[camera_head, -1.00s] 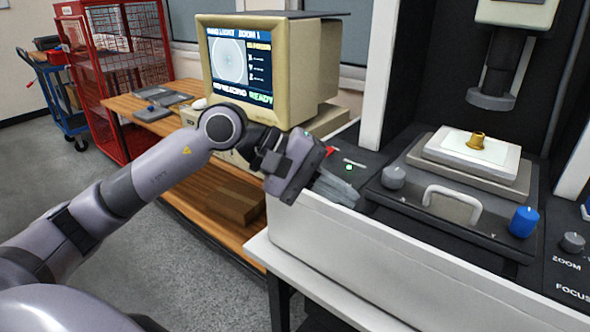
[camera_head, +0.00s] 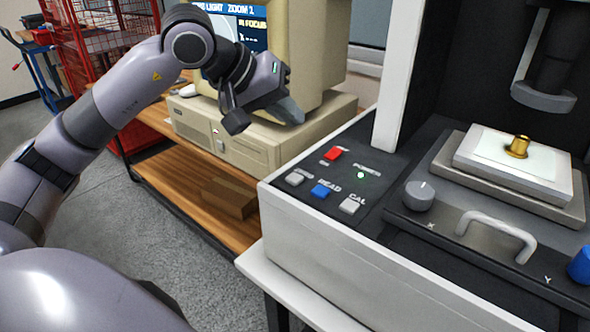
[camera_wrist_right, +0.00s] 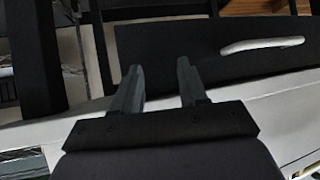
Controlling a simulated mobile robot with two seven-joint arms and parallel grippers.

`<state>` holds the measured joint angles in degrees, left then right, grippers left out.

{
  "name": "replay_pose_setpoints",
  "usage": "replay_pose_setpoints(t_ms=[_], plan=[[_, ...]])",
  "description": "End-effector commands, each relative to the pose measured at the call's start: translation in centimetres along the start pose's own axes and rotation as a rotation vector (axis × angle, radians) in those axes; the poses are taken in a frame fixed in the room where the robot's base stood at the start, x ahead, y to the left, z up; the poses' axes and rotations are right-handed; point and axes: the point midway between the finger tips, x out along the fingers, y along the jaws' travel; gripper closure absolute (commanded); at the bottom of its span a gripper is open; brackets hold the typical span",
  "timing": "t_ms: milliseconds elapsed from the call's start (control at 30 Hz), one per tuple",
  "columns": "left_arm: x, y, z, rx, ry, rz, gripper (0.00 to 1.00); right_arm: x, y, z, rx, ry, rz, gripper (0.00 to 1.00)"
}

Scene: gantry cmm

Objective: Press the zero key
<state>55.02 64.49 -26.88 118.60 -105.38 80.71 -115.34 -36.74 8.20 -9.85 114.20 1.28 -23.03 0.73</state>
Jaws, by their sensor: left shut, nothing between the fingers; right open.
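The zero key looks to be the light grey key (camera_head: 295,178) at the left of the front row on the dark control panel (camera_head: 390,150); its label is small and blurred. A blue READ key (camera_head: 320,191) and a grey CAL key (camera_head: 350,205) sit to its right. A red key (camera_head: 333,154) sits behind it. My left gripper (camera_head: 291,113) is shut and empty, above and beyond the panel's left edge, in front of the beige monitor unit, apart from the keys. In the right wrist view, my right gripper (camera_wrist_right: 158,78) is open and empty, with a pale handle (camera_wrist_right: 262,45) beyond it.
A green lamp (camera_head: 361,175) glows by the red key. Right of the keys are a grey knob (camera_head: 419,196), a stage handle (camera_head: 497,236) and a brass part (camera_head: 517,147) on a white plate. A beige computer (camera_head: 230,135) stands on the wooden bench. Space above the keys is clear.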

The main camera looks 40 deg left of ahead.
Motion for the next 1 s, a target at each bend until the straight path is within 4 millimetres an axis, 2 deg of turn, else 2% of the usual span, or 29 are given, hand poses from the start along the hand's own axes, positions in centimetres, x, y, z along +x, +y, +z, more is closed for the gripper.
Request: replay_pose_setpoints(t_ms=[533,1000], plan=[[0.5,-0.4,0.3,0.000,0.000,-0.001,1.00,0.3,0.1,0.9,0.003,-0.010,0.003,0.57],[4.5,-3.3,3.3,0.000,0.000,-0.001,1.00,2.8,-0.5,3.4,0.012,-0.011,-0.020,0.57]])
